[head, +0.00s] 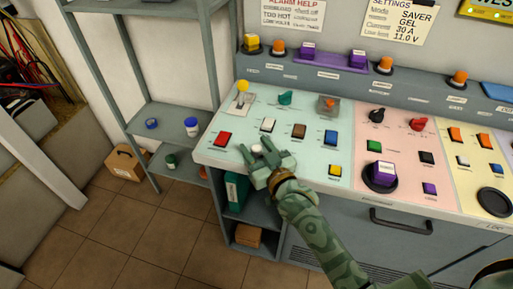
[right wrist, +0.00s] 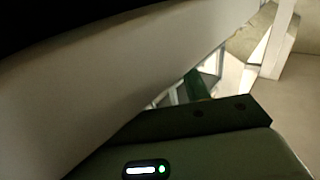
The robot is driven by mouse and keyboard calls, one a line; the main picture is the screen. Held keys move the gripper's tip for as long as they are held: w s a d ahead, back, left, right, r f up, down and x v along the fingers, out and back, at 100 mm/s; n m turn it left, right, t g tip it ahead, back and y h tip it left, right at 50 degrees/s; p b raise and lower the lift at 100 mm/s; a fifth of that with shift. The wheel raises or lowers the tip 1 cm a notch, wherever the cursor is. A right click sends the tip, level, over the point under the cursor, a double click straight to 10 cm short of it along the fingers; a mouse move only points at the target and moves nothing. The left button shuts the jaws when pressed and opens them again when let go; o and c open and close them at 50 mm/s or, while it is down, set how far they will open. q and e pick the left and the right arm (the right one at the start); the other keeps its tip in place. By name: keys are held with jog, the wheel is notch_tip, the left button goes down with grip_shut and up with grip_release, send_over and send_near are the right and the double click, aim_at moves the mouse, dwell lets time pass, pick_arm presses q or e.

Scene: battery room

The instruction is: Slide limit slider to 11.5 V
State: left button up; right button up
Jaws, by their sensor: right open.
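A control panel (head: 211,147) with pale green, pink and yellow sections slopes toward me in the head view. My right gripper (head: 255,146) is open over the front edge of its green section. A small white knob (head: 257,148) shows between the two fingers; I cannot tell whether they touch it. I cannot tell for sure that this knob is the limit slider, and no scale can be read there. The right wrist view shows a large pale surface close by and no fingertips. My left gripper is not in view.
Near the gripper are a red button (head: 223,138), a white button (head: 268,125) and a brown one (head: 299,131). A yellow-topped lever (head: 242,89) stands behind. A settings sign (head: 400,20) reads 11.0 V. A grey shelf (head: 160,118) stands left.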

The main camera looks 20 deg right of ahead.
grip_shut()
jog(key=s+d+p, duration=0.1)
jog(key=d, duration=0.1)
jog(key=s+d+p, duration=0.1)
jog(key=s+d, duration=0.1)
jog(key=d, duration=0.1)
jog(key=s+d+p, duration=0.2)
jog(key=shift+d, duration=0.35)
grip_release()
jog(key=shift+s+d, duration=0.1)
jog(key=shift+s, duration=0.05)
